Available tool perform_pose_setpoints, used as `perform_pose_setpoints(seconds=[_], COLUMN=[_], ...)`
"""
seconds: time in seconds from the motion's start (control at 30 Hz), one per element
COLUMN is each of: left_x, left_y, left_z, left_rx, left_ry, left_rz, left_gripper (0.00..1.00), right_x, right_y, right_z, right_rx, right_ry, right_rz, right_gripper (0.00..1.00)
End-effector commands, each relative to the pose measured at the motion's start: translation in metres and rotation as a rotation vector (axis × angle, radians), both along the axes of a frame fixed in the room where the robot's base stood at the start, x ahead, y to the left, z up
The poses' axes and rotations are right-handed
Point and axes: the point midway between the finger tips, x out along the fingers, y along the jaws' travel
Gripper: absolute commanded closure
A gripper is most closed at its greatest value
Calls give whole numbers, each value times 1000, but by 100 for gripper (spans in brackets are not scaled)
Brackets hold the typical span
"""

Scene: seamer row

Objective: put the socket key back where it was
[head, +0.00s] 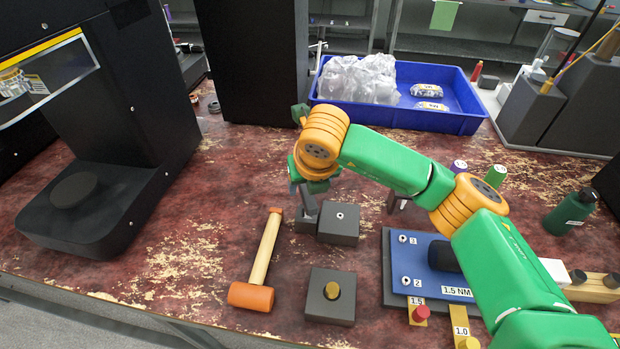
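My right arm reaches in from the right, and its gripper (308,197) points down over a small dark block (305,220). A grey slanted piece shows at the gripper's tip; I cannot tell whether it is a finger or the socket key. The wrist hides most of the fingers, so the grip is unclear. A dark square block (347,235) with a small pale round fitting on top stands just to the right. My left gripper is not in view.
A mallet (263,262) lies left of the gripper. A dark block (318,310) with a brass disc stands in front. A blue board (418,268) with numbered screws is partly under my arm. A blue tray (435,118) holds bags behind. A black machine (85,215) stands left.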

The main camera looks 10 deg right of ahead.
Motion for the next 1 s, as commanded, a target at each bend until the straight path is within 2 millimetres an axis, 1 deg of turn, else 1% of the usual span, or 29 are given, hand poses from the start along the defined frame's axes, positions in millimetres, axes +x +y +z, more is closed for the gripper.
perform_pose_setpoints(seconds=[0.03, 0.1, 0.2, 0.3, 0.43, 0.83, 0.9, 1.0], left_x=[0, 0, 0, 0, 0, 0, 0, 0], left_y=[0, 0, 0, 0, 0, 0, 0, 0], left_z=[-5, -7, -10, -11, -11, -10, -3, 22], left_rx=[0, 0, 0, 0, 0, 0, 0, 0], left_ry=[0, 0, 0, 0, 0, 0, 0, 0], left_rz=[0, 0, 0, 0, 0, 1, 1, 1], left_gripper=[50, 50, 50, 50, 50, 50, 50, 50], right_x=[-5, -13, -24, -31, -35, -36, -35, -35], right_y=[0, 0, 0, 1, 0, 0, 0, 0], right_z=[11, 30, 52, 67, 75, 75, 82, 107], right_rx=[1, 1, 0, 0, 1, 0, 0, 0], right_ry=[-8, -9, -7, -3, -1, 0, 0, -1], right_rz=[3, 2, 1, 1, 0, 0, 0, 0], right_gripper=[38, 38, 38, 38, 38, 38, 38, 38])
